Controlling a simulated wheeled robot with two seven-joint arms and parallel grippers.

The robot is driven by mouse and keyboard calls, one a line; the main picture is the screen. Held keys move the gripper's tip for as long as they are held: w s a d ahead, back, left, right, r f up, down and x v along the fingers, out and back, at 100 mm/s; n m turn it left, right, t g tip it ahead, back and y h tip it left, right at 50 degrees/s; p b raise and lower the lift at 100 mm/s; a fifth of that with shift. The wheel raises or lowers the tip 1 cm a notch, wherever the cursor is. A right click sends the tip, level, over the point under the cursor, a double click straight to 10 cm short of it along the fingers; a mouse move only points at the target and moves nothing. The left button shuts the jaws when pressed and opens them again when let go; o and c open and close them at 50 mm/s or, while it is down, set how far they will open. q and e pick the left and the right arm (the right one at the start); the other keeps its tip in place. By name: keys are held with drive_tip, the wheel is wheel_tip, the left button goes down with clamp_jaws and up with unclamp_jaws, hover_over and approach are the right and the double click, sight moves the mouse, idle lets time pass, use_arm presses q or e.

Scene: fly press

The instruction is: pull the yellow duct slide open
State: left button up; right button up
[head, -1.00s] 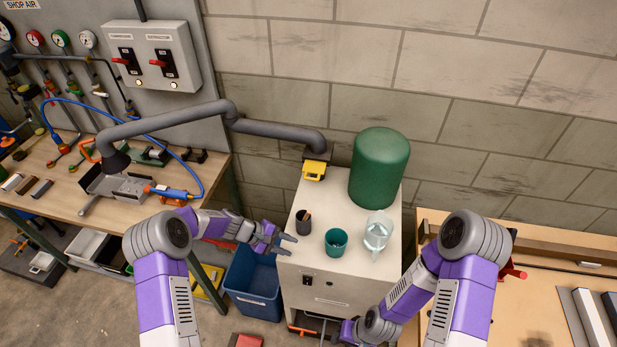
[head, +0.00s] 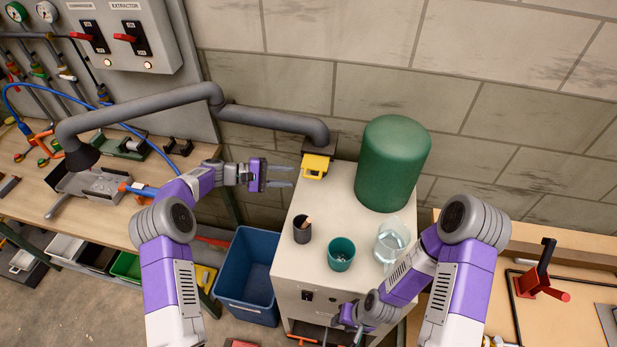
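The yellow duct slide (head: 315,166) sits at the end of the grey duct (head: 275,118), at the back of the white cabinet top. It has a looped handle at its front. My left gripper (head: 281,176) is a short way to the left of the slide, apart from it. Its two fingers are spread and point right towards the slide, with nothing between them. My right gripper (head: 345,318) is low in front of the cabinet, partly covered by my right arm. I cannot make out its fingers.
On the white cabinet (head: 326,225) stand a dark cup with sticks (head: 302,232), a teal cup (head: 341,254), a clear jug (head: 390,242) and a big green cylinder (head: 392,162). A blue bin (head: 249,275) stands left of the cabinet. A workbench (head: 30,185) is at far left.

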sight(308, 177)
use_arm(q)
drive_tip(key=shift+p+x, duration=0.5)
drive_tip(key=shift+x, duration=3.3)
clamp_jaws()
drive_tip(key=shift+f, duration=0.1)
